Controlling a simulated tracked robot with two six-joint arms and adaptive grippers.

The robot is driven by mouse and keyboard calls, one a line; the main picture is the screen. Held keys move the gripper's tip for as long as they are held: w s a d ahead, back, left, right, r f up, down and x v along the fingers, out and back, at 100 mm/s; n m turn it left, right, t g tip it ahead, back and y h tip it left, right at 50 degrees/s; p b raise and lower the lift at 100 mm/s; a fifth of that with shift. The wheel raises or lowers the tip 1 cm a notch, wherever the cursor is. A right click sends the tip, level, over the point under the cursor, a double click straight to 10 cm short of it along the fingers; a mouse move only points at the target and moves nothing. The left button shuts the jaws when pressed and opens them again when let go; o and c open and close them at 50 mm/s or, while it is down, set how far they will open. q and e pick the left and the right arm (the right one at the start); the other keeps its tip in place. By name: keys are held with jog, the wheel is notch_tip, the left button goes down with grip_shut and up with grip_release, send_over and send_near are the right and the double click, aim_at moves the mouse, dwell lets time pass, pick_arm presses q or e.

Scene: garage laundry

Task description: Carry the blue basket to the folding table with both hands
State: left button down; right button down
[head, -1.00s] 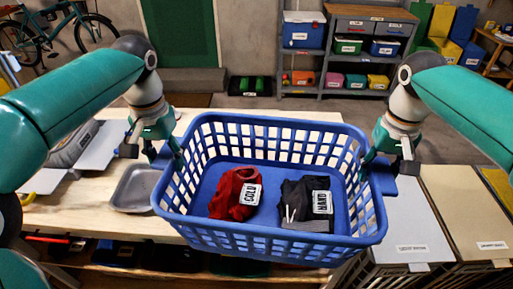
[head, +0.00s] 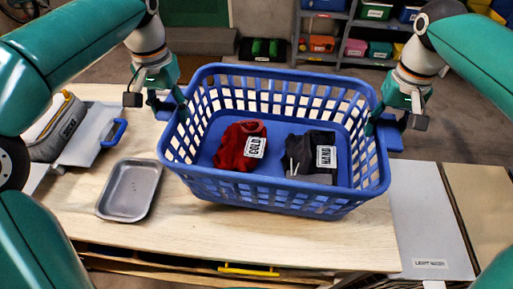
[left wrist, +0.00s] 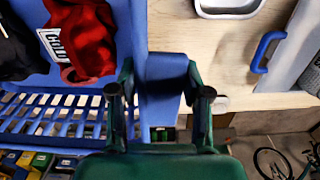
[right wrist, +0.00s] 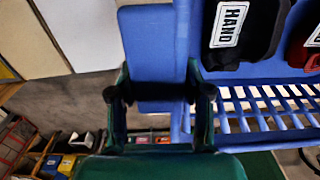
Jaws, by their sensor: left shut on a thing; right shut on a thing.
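The blue basket (head: 270,196) is level between my two grippers, over the pale wooden table (head: 330,243). I cannot tell whether its base touches the tabletop. Inside lie a red garment (head: 238,150) labelled COLD and a black and grey garment (head: 312,158) labelled HAND. My left gripper (head: 172,106) is shut on the basket's left handle, which shows in the left wrist view (left wrist: 166,95). My right gripper (head: 382,124) is shut on the right handle, which shows in the right wrist view (right wrist: 152,50). The basket's walls hide part of the table behind it.
A grey metal tray (head: 130,190) lies on the table just left of the basket. A grey bag (head: 62,128) and a blue handle (head: 114,132) are further left. Lidded bins (head: 430,220) stand right of the table. Shelves (head: 345,30) with boxes stand behind.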

pick_arm(q)
jog(key=shift+w+a+r, duration=0.1)
pick_arm(e)
jog(key=shift+r, duration=0.1)
dwell(0.3)
pick_arm(q)
jog(key=shift+f, duration=0.2)
pick_arm(e)
jog(key=shift+f, duration=0.2)
